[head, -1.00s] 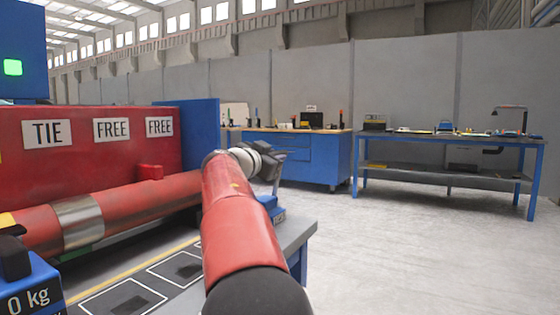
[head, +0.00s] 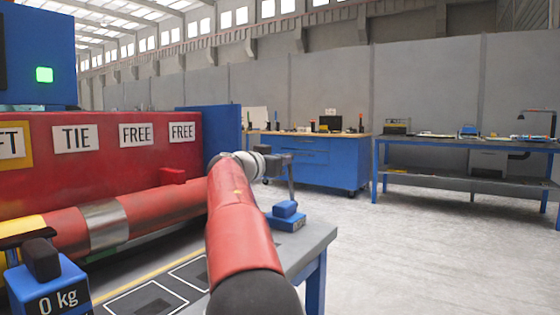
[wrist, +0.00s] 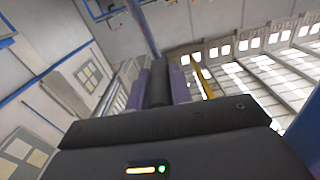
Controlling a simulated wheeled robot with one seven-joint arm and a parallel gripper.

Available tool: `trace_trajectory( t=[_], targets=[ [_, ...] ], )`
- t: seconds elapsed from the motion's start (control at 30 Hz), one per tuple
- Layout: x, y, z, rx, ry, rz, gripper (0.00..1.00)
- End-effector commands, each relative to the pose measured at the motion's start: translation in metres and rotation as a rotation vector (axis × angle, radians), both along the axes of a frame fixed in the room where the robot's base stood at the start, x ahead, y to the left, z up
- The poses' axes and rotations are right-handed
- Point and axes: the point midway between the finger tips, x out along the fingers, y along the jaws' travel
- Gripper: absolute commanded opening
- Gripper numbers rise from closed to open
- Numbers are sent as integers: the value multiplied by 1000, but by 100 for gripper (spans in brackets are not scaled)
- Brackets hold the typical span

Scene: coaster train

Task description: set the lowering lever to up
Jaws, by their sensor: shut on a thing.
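A small blue block (head: 287,210) with a label, partly unreadable, sits at the right end of the grey bench. A thin grey stalk (head: 292,185) stands near upright between it and my gripper (head: 283,160); it appears to be the lever. In the wrist view my gripper (wrist: 160,85) is shut on a dark rounded handle (wrist: 158,78), with a blue-grey rod (wrist: 145,30) running beyond it. The fingers are small and partly hidden by my wrist in the head view. I cannot read any up or down marking.
A red machine panel (head: 95,165) with TIE and FREE plates stands left, with a red cylinder (head: 165,208) along it. A blue 0 kg block (head: 55,290) sits at the near left. Workbenches (head: 300,160) stand behind; the floor (head: 400,250) at the right is clear.

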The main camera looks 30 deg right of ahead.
Motion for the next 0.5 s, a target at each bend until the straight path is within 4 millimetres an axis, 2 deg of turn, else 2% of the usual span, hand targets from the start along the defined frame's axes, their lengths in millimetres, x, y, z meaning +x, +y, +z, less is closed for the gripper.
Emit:
trace_trajectory(
  t=[0.07,0.1,0.27,0.5],
  targets=[
    [1,1,0,0,-1,2,0],
    [1,1,0,0,-1,2,23],
    [0,1,0,0,-1,2,43],
    [0,0,0,1,-2,1,43]
  ],
)
